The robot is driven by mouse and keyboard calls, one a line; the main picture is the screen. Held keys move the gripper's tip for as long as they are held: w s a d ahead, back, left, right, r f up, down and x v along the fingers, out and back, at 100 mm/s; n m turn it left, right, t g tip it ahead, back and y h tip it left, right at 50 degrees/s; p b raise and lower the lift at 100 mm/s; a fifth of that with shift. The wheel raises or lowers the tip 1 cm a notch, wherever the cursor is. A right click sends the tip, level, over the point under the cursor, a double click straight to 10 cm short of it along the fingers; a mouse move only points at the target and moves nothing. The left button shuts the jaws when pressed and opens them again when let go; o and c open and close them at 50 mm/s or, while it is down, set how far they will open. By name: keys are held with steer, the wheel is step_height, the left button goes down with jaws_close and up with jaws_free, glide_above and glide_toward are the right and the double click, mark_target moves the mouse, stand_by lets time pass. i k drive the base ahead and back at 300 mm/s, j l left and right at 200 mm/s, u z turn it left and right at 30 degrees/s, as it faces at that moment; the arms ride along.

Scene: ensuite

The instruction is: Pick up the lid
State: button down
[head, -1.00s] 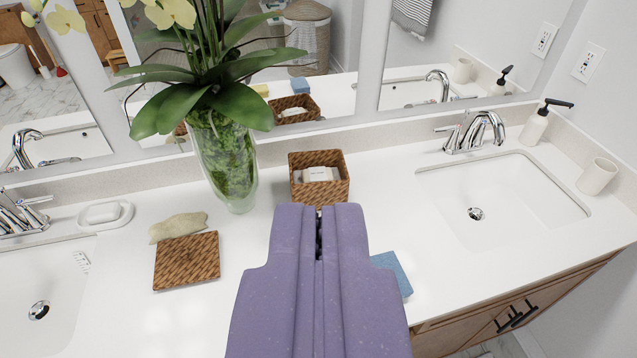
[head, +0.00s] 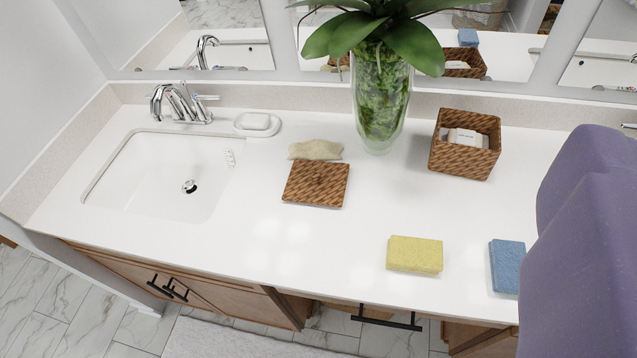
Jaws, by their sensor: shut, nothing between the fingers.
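The lid (head: 300,192) is a flat, square, brown woven piece with a small knob in its middle. It lies on the white counter in the middle of the head view, left of the open woven basket (head: 458,161). The basket holds white items and stands near the mirror. My gripper (head: 592,235) is the purple shape at the right edge, partly cut off by the frame. It is shut and empty, well to the right of the lid in the picture. Its fingertips cannot be made out.
A beige cloth-like piece (head: 316,150) lies against the lid's far edge. A glass vase (head: 381,100) stands behind, between lid and basket. A yellow sponge (head: 414,254) and a blue sponge (head: 507,266) lie near the front edge. A sink (head: 160,175) is at left. Counter before the lid is clear.

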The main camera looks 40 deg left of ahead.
mark_target(322, 183)
steer(key=i+j+u, duration=0.25)
steer(key=i+j, duration=0.15)
steer(key=i+j+u, duration=0.25)
steer(key=i, duration=0.4)
